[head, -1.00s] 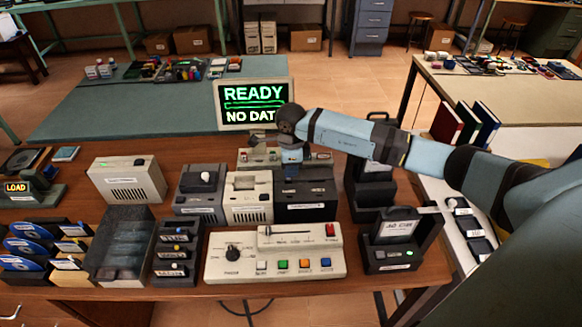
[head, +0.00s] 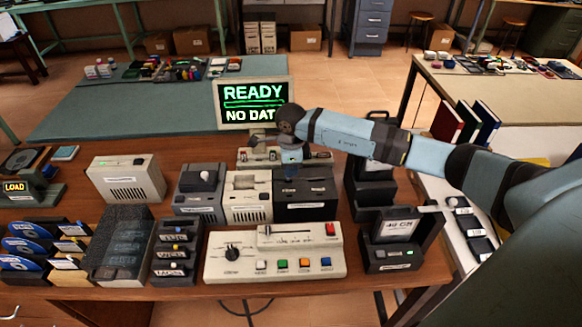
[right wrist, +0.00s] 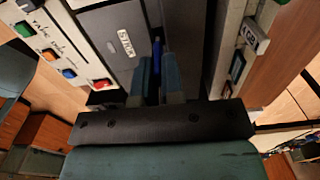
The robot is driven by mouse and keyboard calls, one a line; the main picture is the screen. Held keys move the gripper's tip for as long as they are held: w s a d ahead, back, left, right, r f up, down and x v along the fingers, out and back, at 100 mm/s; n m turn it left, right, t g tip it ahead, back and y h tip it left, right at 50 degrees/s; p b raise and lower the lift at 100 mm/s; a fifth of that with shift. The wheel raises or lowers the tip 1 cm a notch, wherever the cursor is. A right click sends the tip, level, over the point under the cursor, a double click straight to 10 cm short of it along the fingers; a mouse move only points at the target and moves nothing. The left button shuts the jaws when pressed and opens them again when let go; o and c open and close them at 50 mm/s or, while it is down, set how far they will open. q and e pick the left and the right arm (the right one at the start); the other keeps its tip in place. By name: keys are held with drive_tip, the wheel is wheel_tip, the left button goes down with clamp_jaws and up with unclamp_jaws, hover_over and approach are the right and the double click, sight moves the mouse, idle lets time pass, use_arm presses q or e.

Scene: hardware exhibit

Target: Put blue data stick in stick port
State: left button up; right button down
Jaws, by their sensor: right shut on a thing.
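The stick port is a black box (head: 318,200) behind the control panel. In the right wrist view its grey label face (right wrist: 122,42) reads "STICK". My right gripper (head: 291,172) points down at the top of this box, at its left part. In the right wrist view, my right gripper (right wrist: 157,78) is shut on the blue data stick (right wrist: 157,52), a thin blue strip between its two fingers. The stick points toward the box's dark top. I cannot tell whether its tip is in the slot. In the head view the gripper hides the stick. My left gripper is not in view.
A cream box (head: 247,197) stands close on the left of the port. A control panel (head: 275,255) with coloured buttons lies in front, and black stands (head: 370,185) are on the right. The monitor (head: 254,104) behind reads "READY" and "NO DAT", its right edge covered by my arm.

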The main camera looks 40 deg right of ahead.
drive_tip(key=shift+f+b, duration=1.05)
drive_tip(key=shift+f, duration=0.25)
drive_tip(key=c, duration=1.2)
unclamp_jaws()
drive_tip(key=shift+o, duration=0.2)
drive_tip(key=shift+r, duration=0.15)
drive_tip(key=shift+r+p, duration=2.2)
drive_tip(key=shift+r, duration=1.7)
